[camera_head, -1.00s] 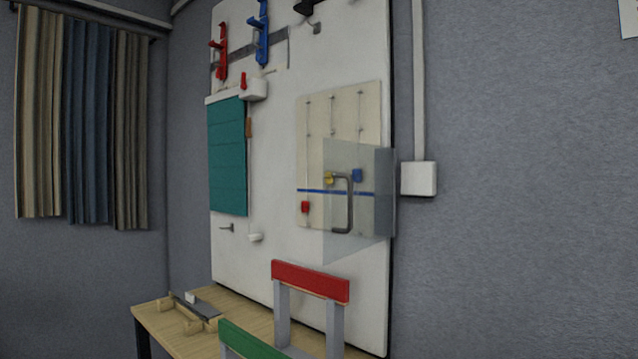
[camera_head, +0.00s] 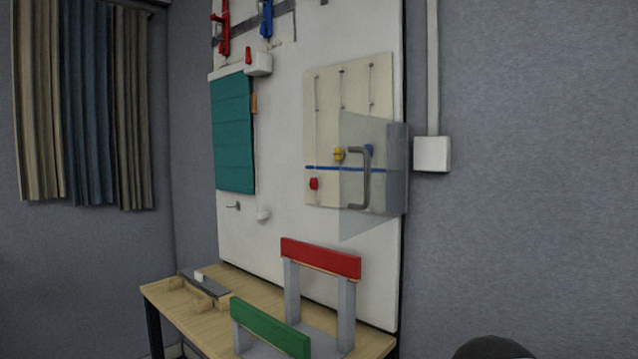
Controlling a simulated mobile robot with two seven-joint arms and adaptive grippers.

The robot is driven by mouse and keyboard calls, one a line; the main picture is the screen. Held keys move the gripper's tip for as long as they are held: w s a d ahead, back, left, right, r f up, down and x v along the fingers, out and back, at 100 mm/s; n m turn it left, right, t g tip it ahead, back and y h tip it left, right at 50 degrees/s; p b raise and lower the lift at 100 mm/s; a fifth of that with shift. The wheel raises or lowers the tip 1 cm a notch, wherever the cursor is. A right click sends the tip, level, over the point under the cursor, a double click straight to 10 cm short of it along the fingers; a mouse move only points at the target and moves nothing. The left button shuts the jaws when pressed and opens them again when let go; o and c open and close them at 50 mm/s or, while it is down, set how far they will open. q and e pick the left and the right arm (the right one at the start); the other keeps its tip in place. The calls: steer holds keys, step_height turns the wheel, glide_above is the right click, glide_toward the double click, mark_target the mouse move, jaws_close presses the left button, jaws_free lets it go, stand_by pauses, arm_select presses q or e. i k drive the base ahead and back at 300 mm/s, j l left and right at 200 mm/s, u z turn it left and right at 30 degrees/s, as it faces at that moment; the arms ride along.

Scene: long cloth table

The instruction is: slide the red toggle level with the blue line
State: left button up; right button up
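The red toggle (camera_head: 314,184) sits low on the left track of a cream panel (camera_head: 325,100) on the white board. The blue line (camera_head: 322,168) crosses the panel just above the red toggle. A yellow toggle (camera_head: 339,154) and a blue toggle (camera_head: 368,150) sit on the other tracks, a little above the line. A clear door (camera_head: 388,180) with a grey handle (camera_head: 364,178) stands swung out in front of the panel's right part. The red toggle is left of the door and uncovered. Neither gripper can be made out.
A wooden table (camera_head: 165,293) stands below the board. It holds a red-topped stand (camera_head: 320,258), a green-topped stand (camera_head: 268,328) and a small rail piece. A dark rounded shape (camera_head: 492,348) shows at the bottom right edge. A teal blind (camera_head: 232,135) hangs left of the panel.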

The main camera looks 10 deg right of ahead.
mark_target(314, 182)
steer(key=i+j+z, duration=0.3)
steer(key=j, duration=0.2)
steer(key=i+j+z, duration=0.3)
steer(key=j, duration=0.2)
steer(key=j+z, duration=0.3)
steer(key=j, duration=0.25)
steer(key=i+j+z, duration=0.1)
steer(key=j+z, duration=0.2)
steer(key=j, duration=0.3)
steer(key=j+z, duration=0.3)
steer(key=j, duration=0.35)
